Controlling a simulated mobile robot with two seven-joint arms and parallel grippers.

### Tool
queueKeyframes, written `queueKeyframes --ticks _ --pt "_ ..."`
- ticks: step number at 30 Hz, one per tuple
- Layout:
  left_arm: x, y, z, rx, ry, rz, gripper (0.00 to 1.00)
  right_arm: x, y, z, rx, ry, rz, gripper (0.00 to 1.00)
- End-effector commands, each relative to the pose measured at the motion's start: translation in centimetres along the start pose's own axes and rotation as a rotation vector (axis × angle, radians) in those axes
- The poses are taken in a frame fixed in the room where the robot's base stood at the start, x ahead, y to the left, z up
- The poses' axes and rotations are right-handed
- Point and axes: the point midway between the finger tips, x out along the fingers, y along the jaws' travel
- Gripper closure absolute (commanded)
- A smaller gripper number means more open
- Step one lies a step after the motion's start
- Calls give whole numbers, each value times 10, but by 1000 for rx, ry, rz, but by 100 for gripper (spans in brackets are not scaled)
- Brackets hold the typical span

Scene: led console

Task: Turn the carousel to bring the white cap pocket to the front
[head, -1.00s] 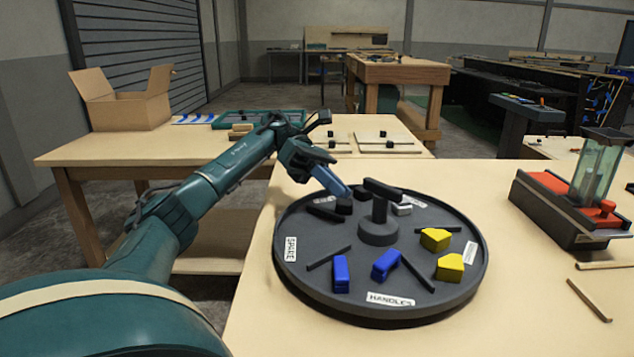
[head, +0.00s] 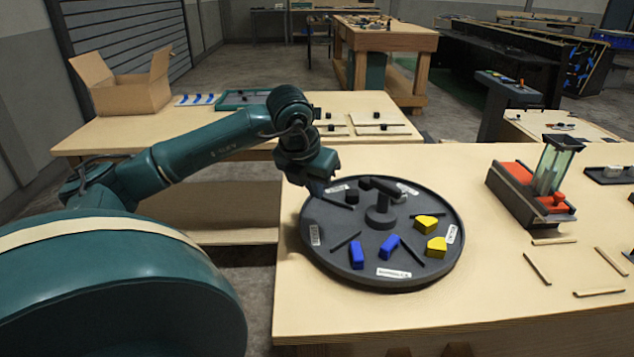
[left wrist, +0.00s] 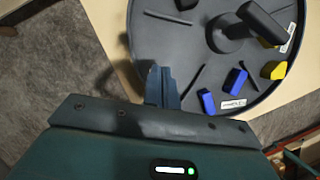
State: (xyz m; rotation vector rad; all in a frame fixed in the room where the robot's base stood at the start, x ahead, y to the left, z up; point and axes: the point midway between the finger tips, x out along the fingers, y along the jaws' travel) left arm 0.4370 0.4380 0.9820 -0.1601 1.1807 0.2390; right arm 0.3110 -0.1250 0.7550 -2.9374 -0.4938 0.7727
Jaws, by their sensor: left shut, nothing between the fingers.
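The carousel (head: 345,222) is a round dark grey turntable on the near table, with a T-shaped centre handle (head: 381,187). Its front sector holds two blue blocks (head: 388,245) above a white label (head: 393,273). Two yellow blocks (head: 427,222) sit at the right and a black piece (head: 351,196) at the back left. A small pale piece (head: 399,197), perhaps the white cap, is at the back right, partly behind the handle. My left gripper (head: 317,191) is shut and empty at the back-left rim; its fingers (left wrist: 161,80) overlap the rim in the left wrist view. Contact is unclear.
A red and black device with a clear hopper (head: 553,165) stands to the right, with wooden sticks (head: 537,268) near it. A second table behind carries an open cardboard box (head: 125,85). Bare tabletop (head: 480,290) lies in front and right of the carousel.

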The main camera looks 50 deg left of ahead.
Motion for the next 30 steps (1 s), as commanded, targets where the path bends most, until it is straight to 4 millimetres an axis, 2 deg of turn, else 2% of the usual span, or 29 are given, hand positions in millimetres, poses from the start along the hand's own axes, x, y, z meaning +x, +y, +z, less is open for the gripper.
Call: queueKeyframes --ticks 3,10,12,18,30 --pt "27 -1 -1 -2 7 -3 100 -1 0 -1 -3 -1 1 66" --pt "76 -1 -1 -1 5 -3 100 -2 0 -3 -8 -3 2 66" --pt "76 -1 14 -5 -2 -6 100 -4 0 -6 -13 -5 4 66" --pt "85 -1 32 -1 1 -3 100 -6 0 -9 -25 -7 8 66" --pt "88 0 37 2 3 -1 100 -5 0 -7 -28 -11 8 66"
